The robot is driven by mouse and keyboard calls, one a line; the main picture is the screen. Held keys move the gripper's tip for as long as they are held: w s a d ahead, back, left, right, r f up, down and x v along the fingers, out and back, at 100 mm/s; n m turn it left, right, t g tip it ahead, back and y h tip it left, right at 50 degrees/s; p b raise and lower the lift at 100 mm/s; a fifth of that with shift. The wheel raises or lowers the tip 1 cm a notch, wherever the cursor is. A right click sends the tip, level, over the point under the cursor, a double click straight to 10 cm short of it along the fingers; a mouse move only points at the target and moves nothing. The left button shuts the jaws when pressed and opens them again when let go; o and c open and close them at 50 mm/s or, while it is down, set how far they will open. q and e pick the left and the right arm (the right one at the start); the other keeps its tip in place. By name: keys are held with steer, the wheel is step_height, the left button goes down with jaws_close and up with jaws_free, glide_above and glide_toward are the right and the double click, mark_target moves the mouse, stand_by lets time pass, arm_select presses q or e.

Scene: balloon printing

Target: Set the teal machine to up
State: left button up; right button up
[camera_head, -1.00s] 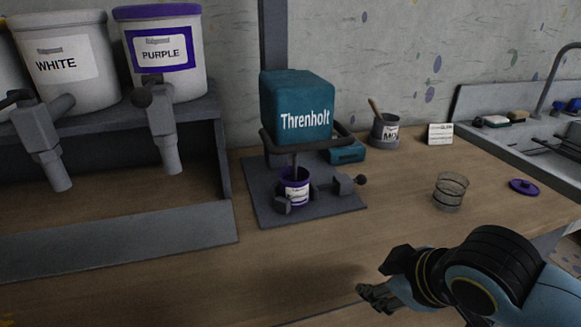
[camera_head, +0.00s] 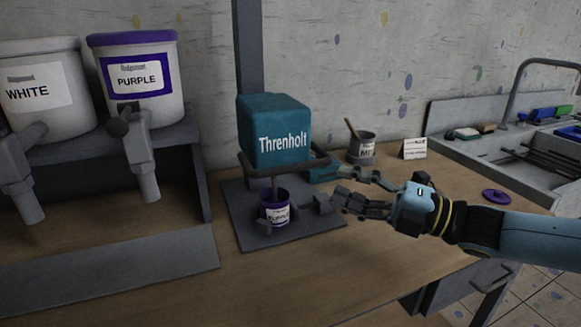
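The teal machine (camera_head: 273,131), labelled "Threnholt", stands at the back of the counter on a dark base plate (camera_head: 241,230). A dark handle bar (camera_head: 254,171) runs around the bottom of its head. A shaft reaches from the head into a purple can (camera_head: 268,211) on the plate, so the head sits low. My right gripper (camera_head: 341,187) comes in from the right with fingers spread apart and empty. Its fingertips are close to the right side of the bar and the clamp; whether they touch cannot be told. My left gripper is out of view.
A grey pot with a brush (camera_head: 361,150) and a white card (camera_head: 414,149) stand behind my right gripper. A purple lid (camera_head: 495,196) lies to the right, near the sink (camera_head: 470,150). White and purple dispensers (camera_head: 140,85) stand on a left shelf. The front counter is clear.

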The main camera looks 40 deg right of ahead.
mark_target(299, 169)
steer(key=x, duration=0.9)
steer(key=shift+w+a+r, duration=0.1)
steer(key=shift+r, duration=0.1)
steer(key=shift+w+a, duration=0.35)
steer(key=shift+w, duration=0.2)
jaws_close()
